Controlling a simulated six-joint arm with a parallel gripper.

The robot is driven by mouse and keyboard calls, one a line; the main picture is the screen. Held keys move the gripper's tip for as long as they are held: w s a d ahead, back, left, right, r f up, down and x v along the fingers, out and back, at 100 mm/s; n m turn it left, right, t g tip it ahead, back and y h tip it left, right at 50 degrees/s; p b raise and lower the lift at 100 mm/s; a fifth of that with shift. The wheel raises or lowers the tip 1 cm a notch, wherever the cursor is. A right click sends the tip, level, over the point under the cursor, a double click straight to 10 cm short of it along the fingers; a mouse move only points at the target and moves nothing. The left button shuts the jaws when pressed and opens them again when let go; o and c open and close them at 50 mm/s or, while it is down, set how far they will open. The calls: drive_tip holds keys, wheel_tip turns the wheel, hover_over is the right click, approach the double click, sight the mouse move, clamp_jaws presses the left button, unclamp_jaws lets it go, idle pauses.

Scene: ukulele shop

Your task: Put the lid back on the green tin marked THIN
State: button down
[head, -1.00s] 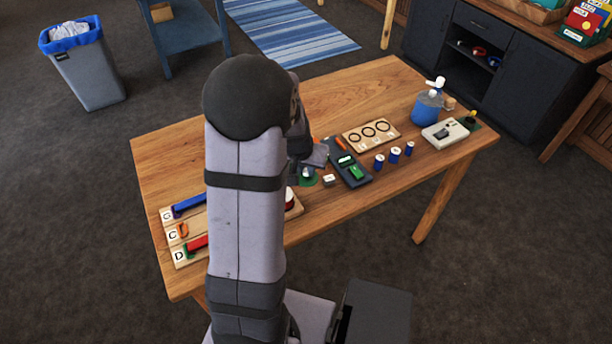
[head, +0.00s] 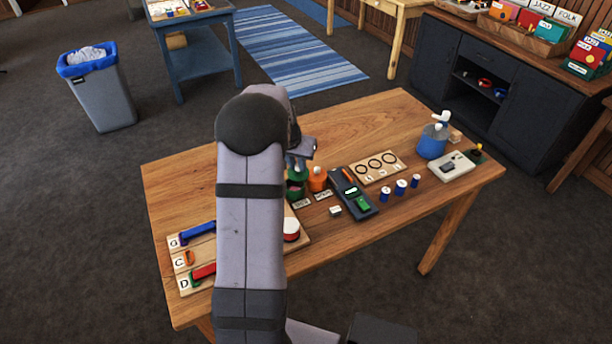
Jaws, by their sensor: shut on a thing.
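The green tin (head: 296,188) stands on the table left of an orange tin (head: 318,180), behind two small label cards. The lettering is too small to read. My gripper (head: 299,163) is directly over the green tin, shut on what looks like the green lid (head: 298,174). The fingers and arm hide part of it. I cannot tell whether the lid touches the tin's rim.
A dark device (head: 353,192) lies right of the tins, with a small white block (head: 335,211) near it. Several blue spools and a ring board (head: 377,167) are farther right. A red-and-white round item (head: 291,231) is in front. The table's back is clear.

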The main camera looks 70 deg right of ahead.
sight(293, 173)
drive_tip(key=shift+w+d+r, duration=0.15)
drive_tip(key=shift+w+d, duration=0.65)
drive_tip(key=shift+w, duration=0.25)
drive_tip(key=shift+f, duration=0.2)
drive_tip(key=shift+f+b, duration=1.3)
drive_tip(key=shift+f, duration=0.75)
drive_tip(key=shift+f+b, duration=0.85)
drive_tip(key=shift+f, duration=0.15)
drive_tip(key=shift+f+b, duration=0.15)
drive_tip(key=shift+b, duration=0.3)
drive_tip(key=c, duration=1.1)
unclamp_jaws()
